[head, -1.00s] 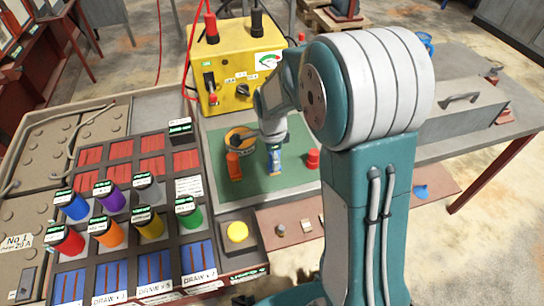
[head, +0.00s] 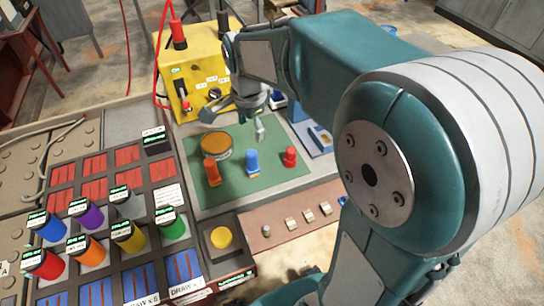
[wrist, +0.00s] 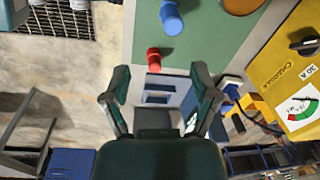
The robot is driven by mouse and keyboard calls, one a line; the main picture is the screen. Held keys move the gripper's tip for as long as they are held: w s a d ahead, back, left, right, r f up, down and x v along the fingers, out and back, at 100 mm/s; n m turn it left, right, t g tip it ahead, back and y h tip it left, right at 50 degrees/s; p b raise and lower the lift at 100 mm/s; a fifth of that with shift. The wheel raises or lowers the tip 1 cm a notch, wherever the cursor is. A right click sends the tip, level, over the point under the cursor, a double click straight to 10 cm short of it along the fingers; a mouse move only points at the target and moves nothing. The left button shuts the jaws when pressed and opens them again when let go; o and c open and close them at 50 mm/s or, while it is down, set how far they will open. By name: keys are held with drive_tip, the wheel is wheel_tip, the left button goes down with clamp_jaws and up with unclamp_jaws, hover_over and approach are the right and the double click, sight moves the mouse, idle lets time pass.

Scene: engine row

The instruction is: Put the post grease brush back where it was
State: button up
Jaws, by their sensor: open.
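A blue upright piece (head: 251,161) stands on a green mat (head: 275,180), between an orange upright piece (head: 212,172) and a red one (head: 290,157). The blue piece has a pale orange foot and may be the post grease brush; its bristles are too small to tell. A round orange-topped tin (head: 216,147) stands behind the orange piece. My gripper (head: 236,124) is open and empty above the back of the mat. In the wrist view my gripper (wrist: 160,78) has its fingers spread, with the red piece (wrist: 153,58) and blue piece (wrist: 168,18) beyond them.
A yellow meter box (head: 200,65) stands behind the mat. On the left is a panel with red and blue slots and several coloured cylinders. A blue-and-white tray (head: 318,140) lies right of the mat. Small metal pieces lie on the reddish strip in front.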

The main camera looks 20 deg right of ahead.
drive_tip(key=s+r+n+t, duration=0.2)
drive_tip(key=s+n, duration=0.5)
drive_tip(key=s, duration=0.1)
drive_tip(key=s+r+n+t, duration=0.2)
drive_tip(key=s+n, duration=0.6)
drive_tip(key=s, duration=0.1)
drive_tip(key=shift+s+d+t, duration=0.2)
drive_tip(key=shift+s+t, duration=0.05)
drive_tip(key=shift+t, duration=0.05)
